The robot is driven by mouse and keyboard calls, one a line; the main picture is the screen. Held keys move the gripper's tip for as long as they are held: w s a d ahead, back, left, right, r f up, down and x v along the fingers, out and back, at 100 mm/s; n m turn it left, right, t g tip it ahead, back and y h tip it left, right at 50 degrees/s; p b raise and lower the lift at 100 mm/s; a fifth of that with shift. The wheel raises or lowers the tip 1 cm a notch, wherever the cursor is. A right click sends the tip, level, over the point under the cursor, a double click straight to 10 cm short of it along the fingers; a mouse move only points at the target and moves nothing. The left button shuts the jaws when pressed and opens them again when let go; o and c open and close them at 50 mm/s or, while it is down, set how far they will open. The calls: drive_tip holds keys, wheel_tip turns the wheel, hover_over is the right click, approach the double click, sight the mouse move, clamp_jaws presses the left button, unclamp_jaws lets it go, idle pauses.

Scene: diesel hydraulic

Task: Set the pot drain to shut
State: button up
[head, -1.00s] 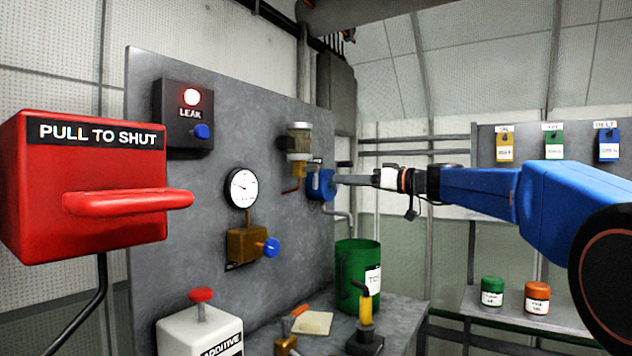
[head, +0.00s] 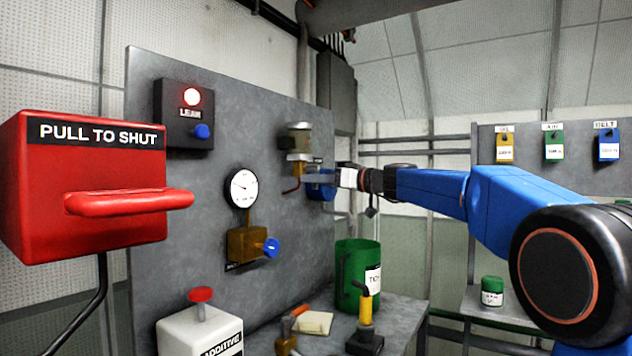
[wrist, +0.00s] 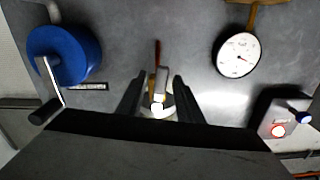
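The pot (head: 299,138) is a small clear and grey bowl on the grey panel, with a brass fitting (head: 297,157) and a copper pipe (head: 291,187) below it. In the wrist view, the pot (wrist: 150,106) is partly hidden behind a pale, narrow upright piece (wrist: 161,84), which may be the drain lever; its setting is unclear. My gripper (wrist: 157,100) is open, with one dark finger on each side of this piece and gaps visible. In the head view, my gripper (head: 343,178) is in front of the panel, to the right of the pot; its fingertips are unclear.
A blue drum with a crank (wrist: 64,54) is close beside my gripper. A gauge (head: 243,188), brass valve with blue knob (head: 247,243) and lit leak box (head: 184,115) are on the panel. A red pull box (head: 90,190) is at left; a green jug (head: 357,275) stands below.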

sight(311, 169)
drive_tip(key=shift+c, duration=0.6)
clamp_jaws()
drive_tip(key=m, duration=0.3)
drive_tip(key=shift+s+a+r+m, duration=0.15)
drive_tip(key=shift+s+a+m, duration=0.15)
drive_tip(key=shift+s+m, duration=0.1)
drive_tip(key=shift+s+a+r+m, duration=0.2)
drive_tip(key=shift+r+m, duration=0.25)
drive_tip(key=shift+m, duration=1.6)
drive_tip(key=shift+s+a+r+m, duration=0.2)
drive_tip(key=shift+r+m, duration=0.3)
drive_tip(key=shift+m, duration=1.6)
drive_tip(key=shift+s+a+r+m, duration=0.2)
drive_tip(key=shift+r+m, duration=0.25)
drive_tip(key=shift+m, duration=1.6)
